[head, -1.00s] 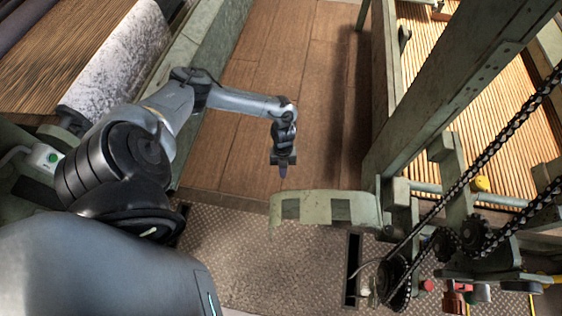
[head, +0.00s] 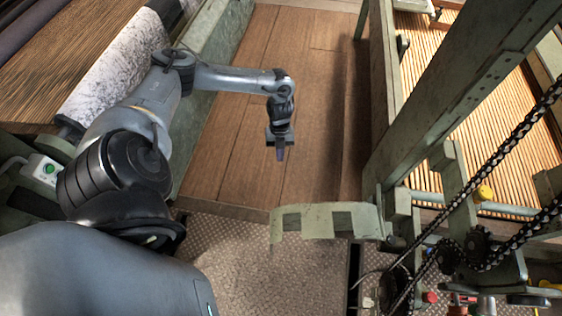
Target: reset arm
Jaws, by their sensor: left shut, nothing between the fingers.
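My left arm comes in from the left in the head view and reaches over the brown wooden floor. My left gripper (head: 280,154) points down at its end. Its fingers are together and hold nothing. It is above and apart from the green notched metal plate (head: 325,222). My right gripper is not in view.
A green machine frame with a post (head: 455,95), chains (head: 500,155) and sprockets stands at the right. A slatted bed (head: 475,110) lies behind it. A pale speckled roller (head: 115,62) is at the left. The wooden floor (head: 285,60) between is clear.

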